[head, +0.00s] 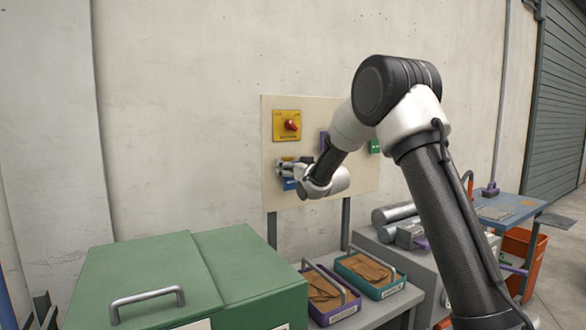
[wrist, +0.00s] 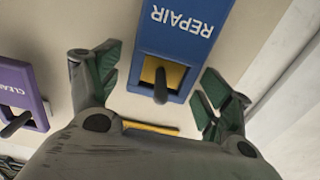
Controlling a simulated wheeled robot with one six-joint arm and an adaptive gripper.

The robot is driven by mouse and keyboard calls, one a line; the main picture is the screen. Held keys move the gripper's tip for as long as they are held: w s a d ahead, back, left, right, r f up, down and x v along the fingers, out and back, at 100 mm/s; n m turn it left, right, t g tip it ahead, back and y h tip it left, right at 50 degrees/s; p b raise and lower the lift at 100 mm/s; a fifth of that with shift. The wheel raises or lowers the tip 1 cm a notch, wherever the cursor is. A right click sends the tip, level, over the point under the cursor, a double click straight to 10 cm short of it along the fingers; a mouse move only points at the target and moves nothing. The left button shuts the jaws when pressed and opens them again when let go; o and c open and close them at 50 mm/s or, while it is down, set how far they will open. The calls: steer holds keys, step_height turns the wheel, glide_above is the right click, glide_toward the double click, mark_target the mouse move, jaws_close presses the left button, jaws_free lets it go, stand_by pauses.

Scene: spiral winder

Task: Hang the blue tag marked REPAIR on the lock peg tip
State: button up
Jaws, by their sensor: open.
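The blue tag marked REPAIR (wrist: 185,32) shows upside down at the top centre of the wrist view. A dark peg (wrist: 160,88) sticks out through the opening at the tag's end, with yellow (wrist: 174,74) visible behind it. My gripper (wrist: 160,80) is open, with one green-padded finger on each side of that end, apart from the tag's edges. In the head view my gripper (head: 287,170) is at the board below the red knob, and the blue tag (head: 289,184) shows partly beneath it; the peg is hidden there.
A purple tag (wrist: 20,88) hangs on another peg at the left of the wrist view. Trays (head: 374,275) and a green case (head: 190,270) stand below.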

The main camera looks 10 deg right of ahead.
steer(key=v, duration=1.1)
steer(key=s+d+f+g+h, duration=0.2)
steer(key=f+g, duration=0.1)
steer(key=f, duration=0.3)
steer(key=s+d+f+g+h, duration=0.1)
steer(key=s+d+f+g, duration=0.1)
steer(key=f, duration=0.4)
steer(key=s+d+f+m+g+h, duration=0.1)
steer(key=s+d+f+g, duration=0.1)
steer(key=s, duration=0.3)
steer(key=s+d+f+m+g+h, duration=0.1)
steer(key=s+d+f+g, duration=0.1)
steer(key=s, duration=0.4)
steer(key=s+d+r+g, duration=0.1)
steer(key=s+r, duration=0.2)
steer(key=s, duration=0.7)
steer(key=s+d+r+m+g, duration=0.1)
steer(key=s+r, duration=0.2)
steer(key=s, duration=0.8)
steer(key=s+d+r+g, duration=0.1)
steer(key=s+d+r, duration=0.1)
steer(key=s, duration=0.9)
steer(key=shift+s+r+m+g+h, duration=0.2)
steer(key=shift+r+m+g+h, duration=0.15)
steer(key=shift+r, duration=0.2)
